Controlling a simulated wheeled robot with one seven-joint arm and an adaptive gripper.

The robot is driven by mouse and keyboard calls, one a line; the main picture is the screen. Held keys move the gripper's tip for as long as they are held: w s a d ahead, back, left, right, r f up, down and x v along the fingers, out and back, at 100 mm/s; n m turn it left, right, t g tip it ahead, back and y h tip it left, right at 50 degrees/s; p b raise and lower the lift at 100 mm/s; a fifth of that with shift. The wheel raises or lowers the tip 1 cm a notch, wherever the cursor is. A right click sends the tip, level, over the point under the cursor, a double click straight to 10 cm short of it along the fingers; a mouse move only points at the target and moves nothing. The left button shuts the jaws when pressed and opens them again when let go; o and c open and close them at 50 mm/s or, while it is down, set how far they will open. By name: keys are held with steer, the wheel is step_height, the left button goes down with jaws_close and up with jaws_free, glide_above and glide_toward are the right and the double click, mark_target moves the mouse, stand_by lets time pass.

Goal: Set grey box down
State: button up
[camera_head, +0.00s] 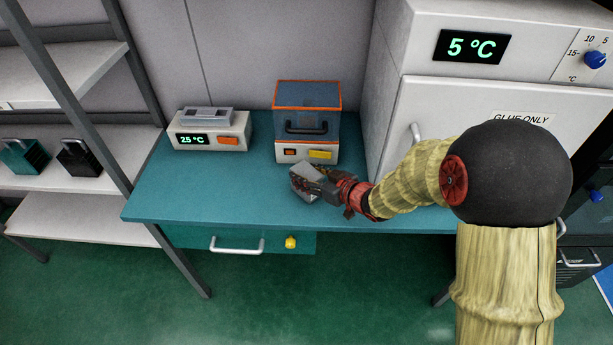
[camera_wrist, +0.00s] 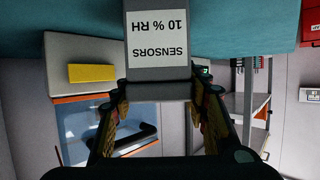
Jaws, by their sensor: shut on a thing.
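The grey box (camera_head: 303,181) is held in my gripper (camera_head: 318,182), over the teal bench (camera_head: 200,188) in front of the orange-edged device. In the wrist view the grey box (camera_wrist: 158,88) carries a white label reading "SENSORS 10 % RH", upside down in that picture. Both fingers of my gripper (camera_wrist: 158,100) press on its sides. The box looks tilted in the head view. I cannot tell whether it touches the bench or hangs just above it.
A device with an orange-edged clear lid (camera_head: 308,105) stands behind the box. A small white device reading 25 °C (camera_head: 211,130) is at the back left. A white cabinet reading 5 °C (camera_head: 460,90) stands right. The bench's left front is clear. Shelves (camera_head: 75,175) hold a green and a black box.

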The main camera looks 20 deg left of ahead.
steer(key=shift+r, duration=0.15)
steer(key=o, duration=1.3)
steer(key=shift+c, duration=0.2)
steer(key=shift+d+r, duration=0.1)
steer(key=shift+d, duration=0.05)
steer(key=p+v, duration=0.3)
steer(key=v, duration=0.8)
steer(key=shift+s+d, duration=0.2)
steer(key=shift+d, duration=0.1)
